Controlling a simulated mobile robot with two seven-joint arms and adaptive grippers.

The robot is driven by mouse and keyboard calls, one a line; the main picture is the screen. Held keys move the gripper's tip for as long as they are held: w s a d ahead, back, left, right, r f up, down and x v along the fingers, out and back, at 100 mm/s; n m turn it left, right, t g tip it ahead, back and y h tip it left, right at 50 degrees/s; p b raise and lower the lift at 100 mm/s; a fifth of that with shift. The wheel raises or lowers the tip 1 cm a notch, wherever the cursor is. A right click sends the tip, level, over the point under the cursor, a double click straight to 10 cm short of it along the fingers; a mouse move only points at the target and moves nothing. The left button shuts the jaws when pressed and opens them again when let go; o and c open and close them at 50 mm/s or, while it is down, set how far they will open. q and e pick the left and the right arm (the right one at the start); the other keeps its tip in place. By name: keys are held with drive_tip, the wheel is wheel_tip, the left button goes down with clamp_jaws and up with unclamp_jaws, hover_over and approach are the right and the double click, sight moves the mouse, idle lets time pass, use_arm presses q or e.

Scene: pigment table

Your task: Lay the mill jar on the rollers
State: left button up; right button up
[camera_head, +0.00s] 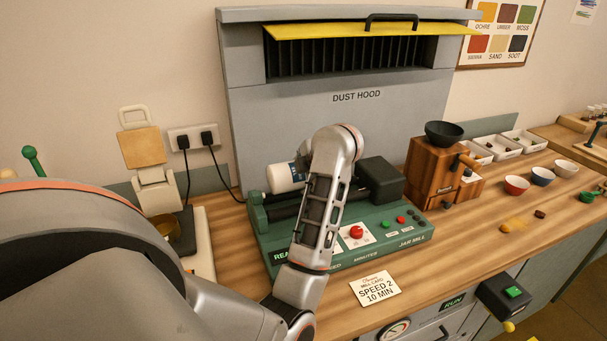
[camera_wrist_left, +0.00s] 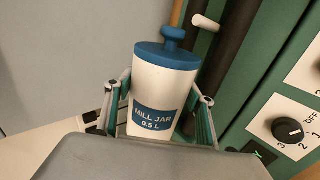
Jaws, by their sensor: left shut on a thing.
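The mill jar is white with a blue lid and a blue label. In the head view its white body (camera_head: 283,178) shows on its side at the left end of the green jar mill (camera_head: 268,236); my arm hides the rest. In the left wrist view the jar (camera_wrist_left: 165,88) sits between the two fingers of my left gripper (camera_wrist_left: 157,103), which is shut on its body. The dark rollers (camera_wrist_left: 232,55) run beside the jar in that view, roughly along its length. I cannot tell whether the jar touches them. My right gripper is not in view.
The grey dust hood (camera_head: 345,125) stands behind the mill. A wooden grinder (camera_head: 432,172) stands to the right, and a card (camera_head: 375,289) lies in front. A small stand (camera_head: 150,185) is at the left. Bowls (camera_head: 516,185) and trays (camera_head: 524,141) are farther right.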

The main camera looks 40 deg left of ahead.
use_arm(q)
drive_tip(key=shift+f, duration=0.1)
idle(0.6)
drive_tip(key=shift+f+b, duration=0.35)
drive_tip(key=shift+b, duration=0.05)
drive_tip(key=shift+f, duration=0.3)
drive_tip(key=shift+f+b, duration=0.2)
drive_tip(key=shift+b, duration=0.1)
drive_tip(key=shift+f, duration=0.45)
idle(0.4)
